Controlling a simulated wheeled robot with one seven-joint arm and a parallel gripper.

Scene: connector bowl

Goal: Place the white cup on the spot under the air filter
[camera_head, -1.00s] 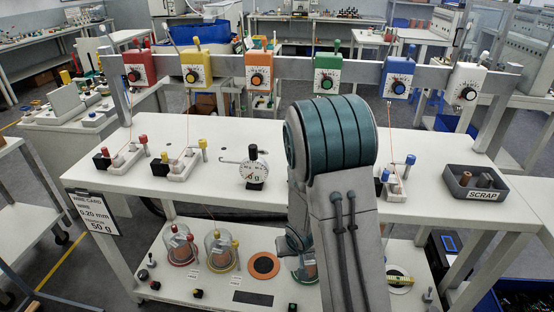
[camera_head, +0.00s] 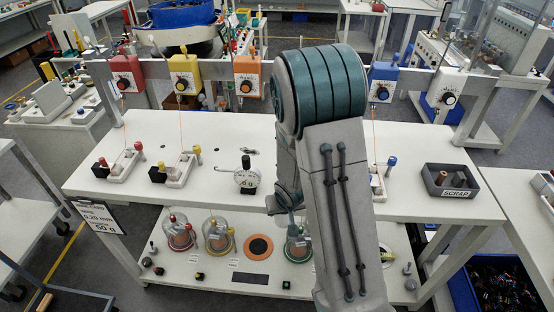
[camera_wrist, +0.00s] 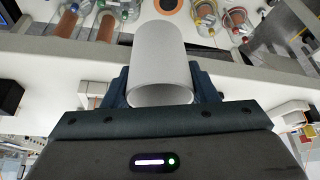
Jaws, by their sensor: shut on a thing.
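The white cup (camera_wrist: 160,55) is a plain pale cylinder in the wrist view. It lies between the two dark fingers of my gripper (camera_wrist: 160,85), which are shut on it. Its rounded rim faces the wrist camera, and the bench and lower shelf show beyond it. In the head view my arm hides the gripper and the cup. I cannot make out anything that is clearly an air filter, nor a spot under one.
Coloured tension boxes, such as the orange one (camera_head: 246,76), hang from a rail. The lower shelf (camera_head: 205,276) holds domed spools and an orange ring (camera_head: 259,247).

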